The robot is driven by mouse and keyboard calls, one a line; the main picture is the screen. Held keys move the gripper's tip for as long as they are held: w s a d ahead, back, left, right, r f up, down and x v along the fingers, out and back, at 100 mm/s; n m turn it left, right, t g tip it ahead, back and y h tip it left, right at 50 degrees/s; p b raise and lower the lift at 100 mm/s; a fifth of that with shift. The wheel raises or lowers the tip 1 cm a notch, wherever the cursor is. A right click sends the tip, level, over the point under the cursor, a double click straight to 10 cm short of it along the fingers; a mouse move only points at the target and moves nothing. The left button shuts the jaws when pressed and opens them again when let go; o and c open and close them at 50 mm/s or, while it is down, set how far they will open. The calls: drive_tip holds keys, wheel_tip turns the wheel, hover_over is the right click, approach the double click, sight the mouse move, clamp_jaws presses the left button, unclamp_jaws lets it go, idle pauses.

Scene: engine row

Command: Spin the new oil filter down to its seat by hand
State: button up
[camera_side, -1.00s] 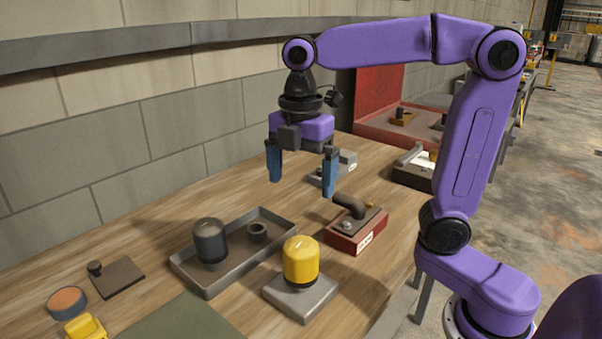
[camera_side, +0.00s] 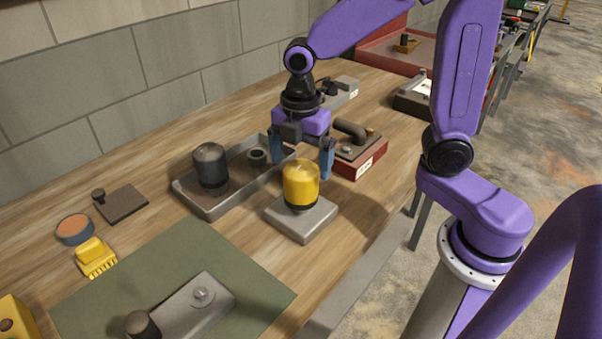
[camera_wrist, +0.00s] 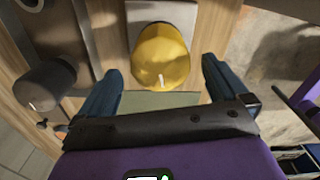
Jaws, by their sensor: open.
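The yellow oil filter (camera_side: 301,183) stands upright on a square grey block (camera_side: 318,219), with a dark band at its base. A narrow gap seems to show under the band; I cannot tell how far the filter is seated. My gripper (camera_side: 302,169) is open, pointing down, with one blue finger on either side of the filter's upper part. In the wrist view the filter (camera_wrist: 162,57) lies between and just beyond the fingertips (camera_wrist: 160,76), clear of both. A dark filter (camera_side: 210,164) stands in the grey tray (camera_side: 208,210) to the left.
A red block with a bent pipe (camera_side: 357,157) stands close behind my right finger. A small dark ring (camera_side: 257,156) lies in the tray. A green mat (camera_side: 245,285) with a grey tool on it lies in front.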

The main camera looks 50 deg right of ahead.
drive_tip(key=shift+f, duration=2.1)
drive_tip(key=c, duration=1.3)
drive_tip(key=m, duration=0.8)
drive_tip(key=shift+m, duration=0.3)
drive_tip(key=m, duration=0.4)
drive_tip(key=shift+m, duration=0.4)
drive_tip(key=m, duration=0.3)
drive_tip(key=shift+m, duration=0.4)
